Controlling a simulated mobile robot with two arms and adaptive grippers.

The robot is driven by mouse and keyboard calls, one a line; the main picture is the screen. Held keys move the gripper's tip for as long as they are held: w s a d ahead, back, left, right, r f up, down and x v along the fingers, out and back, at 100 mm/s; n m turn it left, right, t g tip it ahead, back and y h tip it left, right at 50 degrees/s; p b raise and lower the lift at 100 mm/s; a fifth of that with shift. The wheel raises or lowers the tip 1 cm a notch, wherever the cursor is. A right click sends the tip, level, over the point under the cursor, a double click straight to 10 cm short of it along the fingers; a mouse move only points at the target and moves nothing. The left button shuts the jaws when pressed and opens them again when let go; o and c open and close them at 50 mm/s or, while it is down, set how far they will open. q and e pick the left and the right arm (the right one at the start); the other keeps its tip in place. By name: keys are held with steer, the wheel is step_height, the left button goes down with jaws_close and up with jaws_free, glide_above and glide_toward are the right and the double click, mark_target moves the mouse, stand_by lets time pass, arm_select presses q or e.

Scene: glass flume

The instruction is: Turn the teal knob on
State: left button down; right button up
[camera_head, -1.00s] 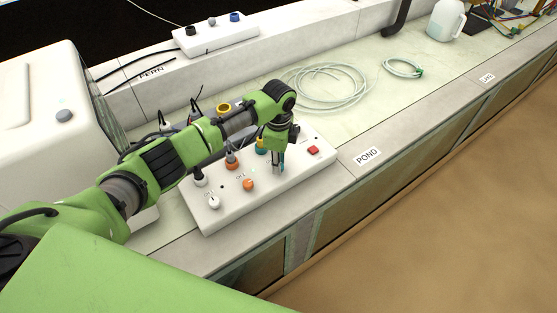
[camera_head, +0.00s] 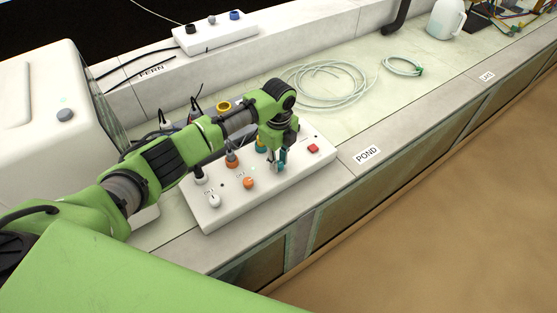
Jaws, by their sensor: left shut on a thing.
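My left gripper (camera_head: 278,158) points down over the white control box (camera_head: 232,206) near the box's right part. It is shut on the teal knob (camera_head: 282,167), which shows only as a small teal patch at the fingertips. Most of the knob is hidden by the fingers, so its turn position cannot be read. My right gripper is not in view.
On the same box are a white knob (camera_head: 214,200), an orange knob (camera_head: 249,183) and a red switch (camera_head: 313,148). Plugs stand along its back edge. Coiled clear tubing (camera_head: 330,85) lies behind. A POND label (camera_head: 367,155) is on the right ledge.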

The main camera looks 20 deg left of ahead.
mark_target(279, 164)
arm_select(q)
steer(key=c, duration=1.8)
jaws_free()
step_height(279, 164, up, 12)
steer(key=shift+f, duration=0.1)
